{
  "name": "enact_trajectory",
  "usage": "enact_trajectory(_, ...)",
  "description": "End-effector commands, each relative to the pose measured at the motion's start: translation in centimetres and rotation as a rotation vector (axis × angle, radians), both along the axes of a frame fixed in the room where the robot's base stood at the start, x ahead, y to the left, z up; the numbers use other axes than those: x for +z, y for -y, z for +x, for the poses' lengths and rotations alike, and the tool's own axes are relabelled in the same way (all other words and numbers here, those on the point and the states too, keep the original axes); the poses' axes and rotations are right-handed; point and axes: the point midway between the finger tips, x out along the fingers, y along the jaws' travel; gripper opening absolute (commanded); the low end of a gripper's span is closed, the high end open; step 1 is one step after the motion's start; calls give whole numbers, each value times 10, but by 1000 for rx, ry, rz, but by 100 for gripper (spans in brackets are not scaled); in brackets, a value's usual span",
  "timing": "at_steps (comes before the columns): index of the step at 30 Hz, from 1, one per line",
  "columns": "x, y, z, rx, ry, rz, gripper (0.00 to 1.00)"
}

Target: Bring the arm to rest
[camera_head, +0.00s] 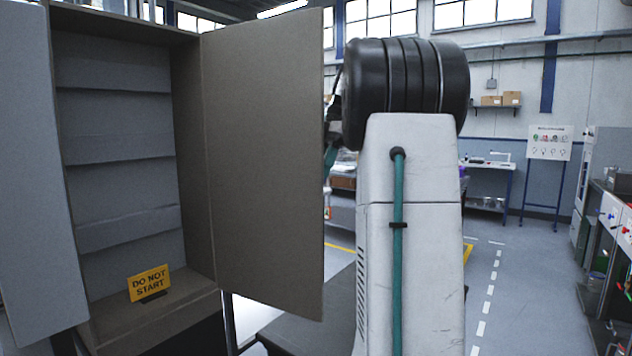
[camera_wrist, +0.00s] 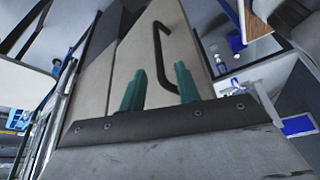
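My gripper (camera_wrist: 159,88) shows in the wrist view as two teal fingers standing apart, with no object held between them. A dark bent handle (camera_wrist: 160,50) on a pale panel (camera_wrist: 125,55) shows beyond the fingertips. Its lower end comes close to the right finger in the picture; I cannot tell whether they touch. In the head view my arm stands right of centre, a white link with a black ribbed joint on top. My gripper is mostly hidden there behind the arm and the cabinet door.
A tall cabinet (camera_head: 190,170) stands at left with both doors open; its right door (camera_head: 262,160) reaches close to my arm. A yellow "DO NOT START" sign (camera_head: 149,283) stands at its bottom. A workbench (camera_head: 490,170) is at the back right. Floor (camera_head: 520,270) right of my arm is clear.

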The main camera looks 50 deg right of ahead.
Motion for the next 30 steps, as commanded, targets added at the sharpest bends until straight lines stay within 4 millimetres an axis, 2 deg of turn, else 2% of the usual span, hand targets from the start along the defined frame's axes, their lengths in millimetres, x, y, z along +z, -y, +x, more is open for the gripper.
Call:
enact_trajectory(3,14,7,-2,-2,1,-1,33)
enact_trajectory(7,22,9,-3,-1,0,0,33)
enact_trajectory(30,23,11,-5,-4,-1,0,33)
